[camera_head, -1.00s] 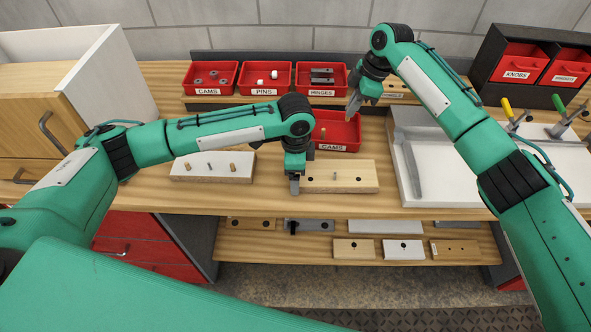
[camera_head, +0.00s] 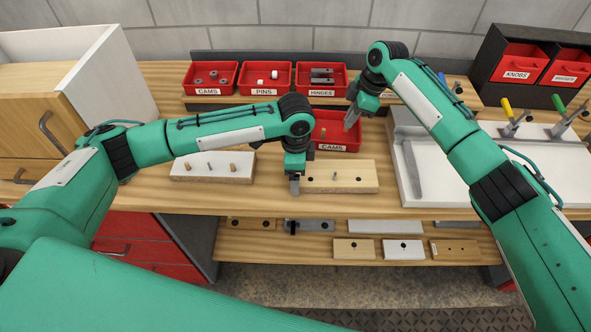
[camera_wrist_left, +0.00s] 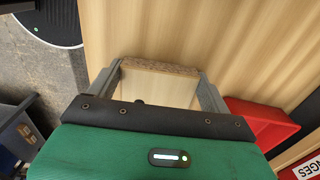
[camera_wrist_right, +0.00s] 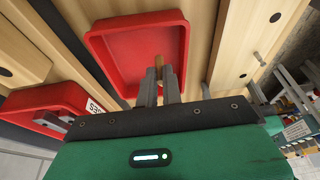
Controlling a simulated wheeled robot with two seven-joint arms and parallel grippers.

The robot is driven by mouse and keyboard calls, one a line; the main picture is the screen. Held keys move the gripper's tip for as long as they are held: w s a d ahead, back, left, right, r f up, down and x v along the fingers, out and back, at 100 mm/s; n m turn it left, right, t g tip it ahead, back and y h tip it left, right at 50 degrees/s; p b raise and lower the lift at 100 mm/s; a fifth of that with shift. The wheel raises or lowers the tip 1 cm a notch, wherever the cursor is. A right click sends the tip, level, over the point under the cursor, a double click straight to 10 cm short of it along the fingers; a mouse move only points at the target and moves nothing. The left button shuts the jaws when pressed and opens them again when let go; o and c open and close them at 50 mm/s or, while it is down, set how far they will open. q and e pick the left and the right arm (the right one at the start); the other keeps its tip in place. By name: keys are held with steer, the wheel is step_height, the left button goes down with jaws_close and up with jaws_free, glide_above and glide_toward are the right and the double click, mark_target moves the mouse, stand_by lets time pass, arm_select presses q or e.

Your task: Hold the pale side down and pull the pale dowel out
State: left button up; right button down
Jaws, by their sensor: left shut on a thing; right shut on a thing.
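The pale side (camera_head: 350,184) is a pale wooden board lying flat at the table's front edge, with a metal pin standing in its top. My left gripper (camera_head: 295,188) is shut on its left end, and the left wrist view shows the board (camera_wrist_left: 160,85) between the fingers. The head view does not show the held dowel clearly.
A white panel (camera_head: 212,178) with two dowels and a pin lies left. More red bins stand behind. A white tray (camera_head: 440,196) is at right. Loose boards lie on the lower shelf.

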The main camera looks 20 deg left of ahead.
steer(key=shift+f, duration=2.05)
steer(key=c, duration=1.5)
jaws_free()
steer(key=shift+r, duration=0.15)
steer(key=v, duration=1.1)
steer(key=shift+r, duration=0.35)
steer(key=shift+d, duration=0.1)
arm_select(q)
steer(key=o, duration=1.1)
